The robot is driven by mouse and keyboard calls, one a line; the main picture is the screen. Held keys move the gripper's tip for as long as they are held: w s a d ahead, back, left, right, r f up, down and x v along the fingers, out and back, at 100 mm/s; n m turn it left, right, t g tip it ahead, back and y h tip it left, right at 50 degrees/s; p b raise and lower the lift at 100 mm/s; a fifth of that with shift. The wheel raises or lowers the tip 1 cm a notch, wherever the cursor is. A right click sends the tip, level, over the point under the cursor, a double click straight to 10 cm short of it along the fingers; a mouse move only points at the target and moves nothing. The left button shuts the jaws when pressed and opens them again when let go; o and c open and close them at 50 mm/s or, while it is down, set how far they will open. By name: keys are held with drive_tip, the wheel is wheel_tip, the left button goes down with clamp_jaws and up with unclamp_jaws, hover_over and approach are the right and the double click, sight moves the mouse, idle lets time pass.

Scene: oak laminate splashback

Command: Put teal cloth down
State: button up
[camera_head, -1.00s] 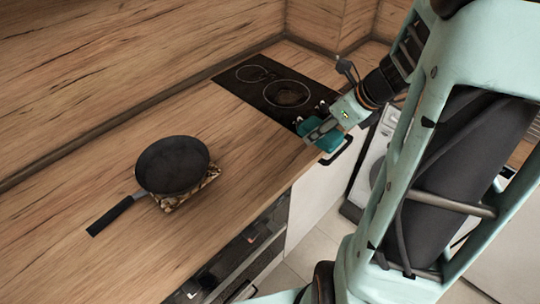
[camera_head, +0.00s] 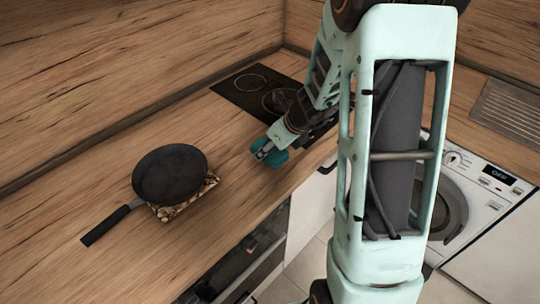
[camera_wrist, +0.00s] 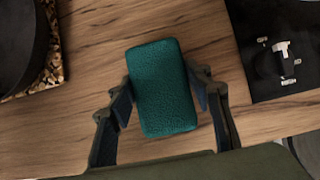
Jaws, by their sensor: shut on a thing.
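The teal cloth (camera_wrist: 162,88) is a folded, rounded block with a textured surface. It sits between the two fingers of my gripper (camera_wrist: 168,100), which is shut on it. In the head view the cloth (camera_head: 277,157) is at my gripper (camera_head: 266,150), over the wooden counter (camera_head: 235,195), between the pan and the hob. I cannot tell whether the cloth touches the counter. My arm hides part of the hob and the counter's right side.
A dark frying pan (camera_head: 170,174) rests on a patterned trivet (camera_head: 190,205), left of my gripper. The black hob (camera_head: 245,87) is behind. A washing machine (camera_head: 465,195) stands at right. Bare counter lies between pan and gripper.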

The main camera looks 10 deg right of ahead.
sight(270, 155)
drive_tip(key=shift+d+f, duration=0.1)
drive_tip(key=shift+f, duration=1.2)
drive_tip(key=shift+f+b, duration=0.25)
drive_tip(key=shift+b, duration=0.25)
drive_tip(key=o, duration=1)
drive_tip(key=shift+r, duration=0.15)
drive_tip(key=shift+r+p, duration=0.2)
drive_tip(key=shift+p, duration=0.15)
drive_tip(key=p+v, duration=0.3)
drive_tip(key=v, duration=0.9)
